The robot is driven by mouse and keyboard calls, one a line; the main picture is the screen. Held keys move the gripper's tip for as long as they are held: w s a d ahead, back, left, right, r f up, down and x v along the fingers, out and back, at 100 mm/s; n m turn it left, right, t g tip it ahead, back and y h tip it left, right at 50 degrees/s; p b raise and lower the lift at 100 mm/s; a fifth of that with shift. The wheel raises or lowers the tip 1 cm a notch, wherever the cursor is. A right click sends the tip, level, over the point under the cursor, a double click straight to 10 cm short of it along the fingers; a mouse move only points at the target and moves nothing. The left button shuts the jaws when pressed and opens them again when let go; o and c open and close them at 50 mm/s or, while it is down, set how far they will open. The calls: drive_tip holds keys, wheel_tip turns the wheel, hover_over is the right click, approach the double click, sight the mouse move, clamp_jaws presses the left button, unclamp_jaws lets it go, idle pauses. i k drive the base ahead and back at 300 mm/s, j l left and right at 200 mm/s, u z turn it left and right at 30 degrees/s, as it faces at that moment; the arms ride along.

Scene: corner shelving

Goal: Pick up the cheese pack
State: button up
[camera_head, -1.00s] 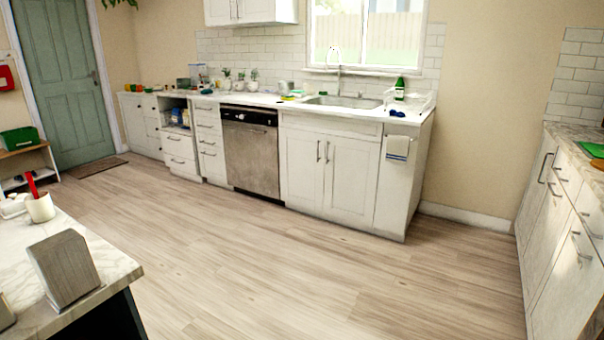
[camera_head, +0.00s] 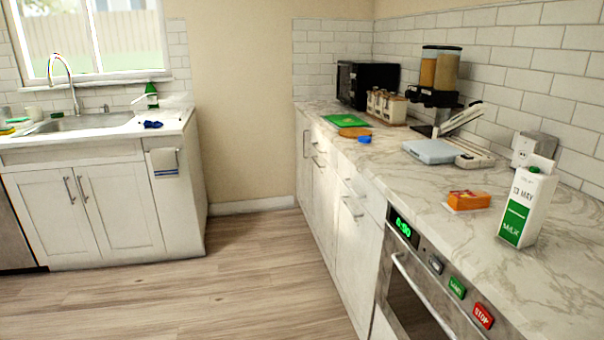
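An orange pack (camera_head: 468,200), which looks like the cheese pack, lies flat on the right marble counter (camera_head: 440,240) in the head view. It sits near the counter's front edge, above the oven, to the left of a milk carton and apart from it. Its label is too small to read. My gripper is not in view.
The milk carton (camera_head: 527,203) stands upright right of the pack. Behind are a kitchen scale (camera_head: 431,151), a green board (camera_head: 347,121), a black microwave (camera_head: 366,85) and a cereal dispenser (camera_head: 436,80). An oven (camera_head: 420,285) is below. The floor (camera_head: 250,290) is clear.

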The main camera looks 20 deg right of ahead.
sight(459, 201)
drive_tip(key=i+j+z, duration=0.1)
drive_tip(key=z, duration=0.35)
drive_tip(key=i+j+z, duration=0.2)
drive_tip(key=z, duration=0.25)
drive_tip(key=i+j+z, duration=0.15)
drive_tip(key=z, duration=0.25)
drive_tip(key=i+j+z, duration=0.15)
drive_tip(key=j+z, duration=0.2)
drive_tip(key=i+j+z, duration=0.1)
drive_tip(key=j+z, duration=0.55)
drive_tip(key=i+j+z, duration=0.15)
drive_tip(key=j, duration=0.15)
drive_tip(key=i+j+z, duration=0.1)
drive_tip(key=i+l, duration=0.15)
drive_tip(key=i, duration=0.25)
drive_tip(key=i+l, duration=0.15)
drive_tip(key=i, duration=0.25)
